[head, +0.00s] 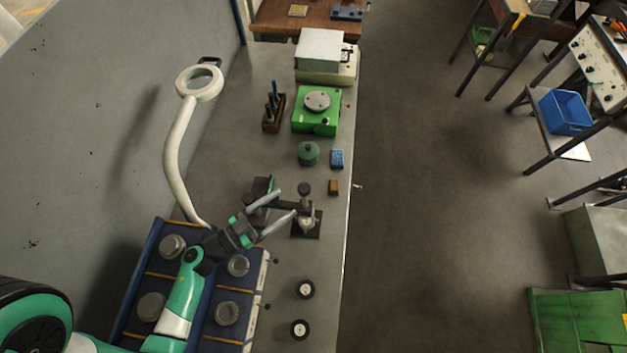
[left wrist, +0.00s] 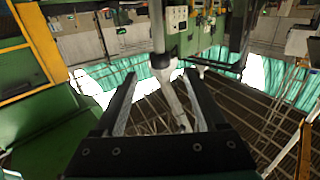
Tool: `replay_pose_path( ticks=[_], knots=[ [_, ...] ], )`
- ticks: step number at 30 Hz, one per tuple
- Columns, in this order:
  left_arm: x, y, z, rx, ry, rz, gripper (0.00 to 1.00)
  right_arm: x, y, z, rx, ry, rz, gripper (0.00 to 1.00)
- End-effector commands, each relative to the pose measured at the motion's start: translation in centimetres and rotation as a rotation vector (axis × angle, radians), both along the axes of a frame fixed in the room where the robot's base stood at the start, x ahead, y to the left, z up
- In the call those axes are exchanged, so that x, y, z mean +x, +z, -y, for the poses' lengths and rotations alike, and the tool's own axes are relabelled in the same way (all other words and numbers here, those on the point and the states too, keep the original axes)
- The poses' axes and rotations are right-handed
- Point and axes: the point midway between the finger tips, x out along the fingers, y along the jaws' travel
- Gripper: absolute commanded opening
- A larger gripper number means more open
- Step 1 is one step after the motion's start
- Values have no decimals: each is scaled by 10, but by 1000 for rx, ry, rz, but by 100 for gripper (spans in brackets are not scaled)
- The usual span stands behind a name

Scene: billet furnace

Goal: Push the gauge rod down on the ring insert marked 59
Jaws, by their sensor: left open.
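No number can be read on either. A small stand with a black knob (head: 304,188), which may hold the gauge rod, stands on a dark square base (head: 314,231). My left gripper (head: 289,203) is open beside this stand, its fingers pointing right towards it. In the left wrist view the jaws (left wrist: 161,100) are spread, with a pale slim shape between them, unclear. The right gripper does not show.
A navy tray (head: 262,285) with round metal lids lies under my left arm. A white ring lamp (head: 200,83) stands at the wall. Bench is bare around the discs.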

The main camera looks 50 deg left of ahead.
Motion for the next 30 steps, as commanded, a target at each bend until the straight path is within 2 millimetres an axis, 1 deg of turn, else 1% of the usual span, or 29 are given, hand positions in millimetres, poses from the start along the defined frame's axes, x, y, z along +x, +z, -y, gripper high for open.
replay_pose_path(
  ticks=[5,9,12,15,18,20,27,28,30],
  knots=[
    [25,1,4,3,-9,3,73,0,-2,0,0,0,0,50],
    [59,1,6,5,-9,6,73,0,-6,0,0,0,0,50],
    [81,0,7,5,-6,5,73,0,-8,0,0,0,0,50],
    [97,0,7,3,-3,5,73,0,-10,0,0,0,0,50],
    [108,1,8,3,-2,4,73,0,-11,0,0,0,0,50],
    [111,1,8,3,0,3,73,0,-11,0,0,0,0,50],
    [112,1,7,3,1,3,73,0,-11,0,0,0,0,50],
    [112,1,7,3,1,3,72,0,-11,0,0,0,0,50],
    [112,1,7,3,1,3,59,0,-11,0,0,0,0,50]
  ],
)
